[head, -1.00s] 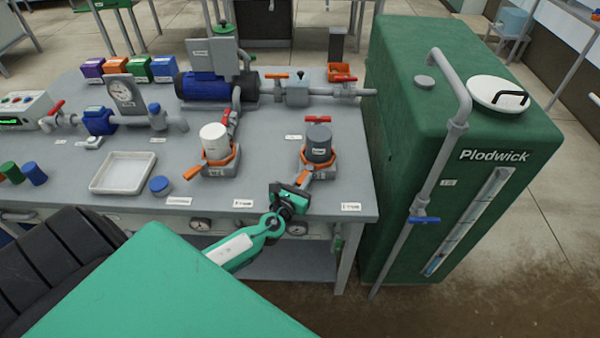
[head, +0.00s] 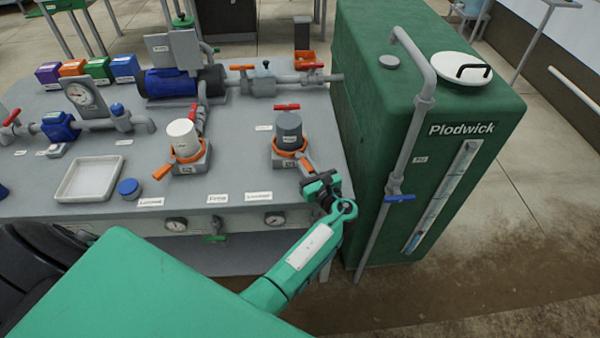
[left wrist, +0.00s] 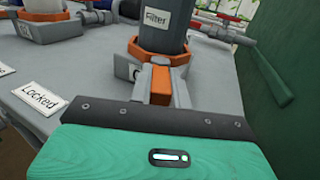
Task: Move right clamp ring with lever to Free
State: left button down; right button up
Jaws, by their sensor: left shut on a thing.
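The right clamp ring (head: 291,152) is an orange band around the base of the dark grey filter housing (head: 288,130). Its orange lever (head: 307,167) points to the front right, towards the bench's right edge. My left gripper (head: 318,180) is shut on the lever's outer end. In the left wrist view the lever (left wrist: 160,84) lies between the grey fingers, and the orange ring (left wrist: 146,54) is just beyond. A "Locked" label (left wrist: 40,97) lies on the bench to the left of the gripper.
A white housing (head: 183,139) with its own orange clamp ring stands to the left. A tall green tank (head: 430,150) stands close to the bench's right side, with a grey pipe (head: 408,150) near my arm. A white tray (head: 89,180) lies at the left.

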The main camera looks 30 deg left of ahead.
pick_arm(q)
jog(key=shift+w+d+n+g+y+b, duration=0.25)
jog(key=shift+w+n+g+y+b, duration=0.2)
jog(key=shift+g, duration=0.25)
pick_arm(e)
jog(key=shift+w+a+f, duration=0.1)
jog(key=shift+w+f, duration=0.05)
jog(key=shift+w, duration=0.3)
jog(key=shift+w+a+f, duration=0.1)
jog(key=shift+w, duration=0.35)
pick_arm(q)
jog(key=shift+r, duration=0.1)
pick_arm(e)
jog(key=shift+w, duration=0.1)
pick_arm(q)
jog(key=c, duration=1.3)
grip_release()
jog(key=shift+w+a, duration=0.1)
pick_arm(e)
jog(key=shift+r, duration=0.1)
